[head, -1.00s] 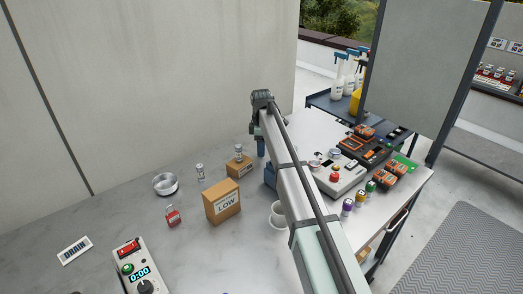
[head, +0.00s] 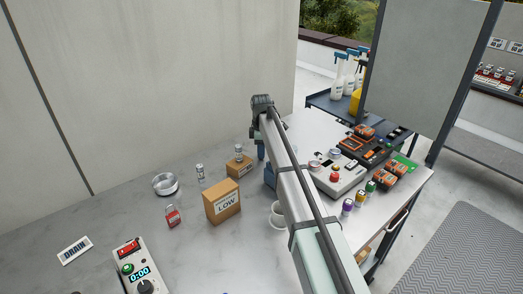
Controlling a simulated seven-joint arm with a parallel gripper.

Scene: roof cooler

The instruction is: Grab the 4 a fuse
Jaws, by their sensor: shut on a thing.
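No part in view can be read as a 4 A fuse. Two small silver-capped cylinders show: one (head: 200,172) stands on the grey counter (head: 190,240), the other (head: 239,153) is at the small brown box at the back. Small purple (head: 348,205), yellow (head: 361,198) and green (head: 371,186) cylinders stand at the right; their markings are too small to read. My arm reaches from the bottom right to the back middle. My gripper's fingers and anything in them are hidden behind the arm.
A box marked LOW (head: 222,203), a white mug (head: 277,215), a red padlock (head: 173,216), a metal dish (head: 165,184) and a timer box (head: 139,272) stand on the counter. Right of my arm are a grey box with a red button (head: 336,177) and orange-black modules (head: 387,179).

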